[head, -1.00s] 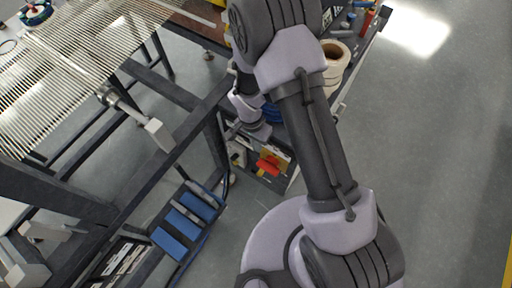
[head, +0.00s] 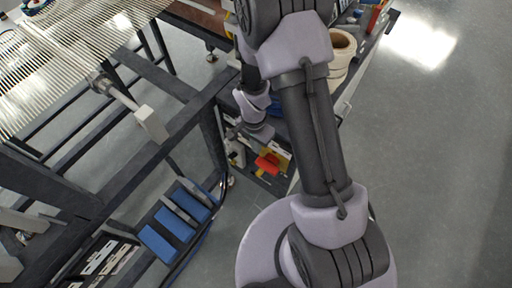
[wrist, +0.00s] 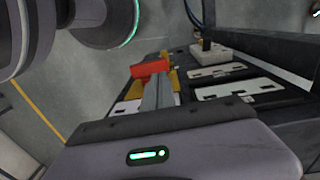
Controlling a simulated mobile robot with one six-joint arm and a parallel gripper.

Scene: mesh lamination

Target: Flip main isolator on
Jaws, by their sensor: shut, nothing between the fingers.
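The main isolator shows as a red handle (wrist: 151,69) on a yellow plate in the wrist view. In the head view the red handle (head: 268,164) sits on the front of the dark cabinet beside the bench frame. My gripper (wrist: 158,82) is shut and empty. Its fingers point at the isolator, and in the wrist view their tips overlap the area just below the red handle. I cannot tell whether they touch it. In the head view my fingers are too small and partly hidden to make out.
Pale label plates (wrist: 218,71) and a grey box with a knob (wrist: 220,54) lie to the right of the handle. A dark frame beam (wrist: 262,58) runs close by on the right.

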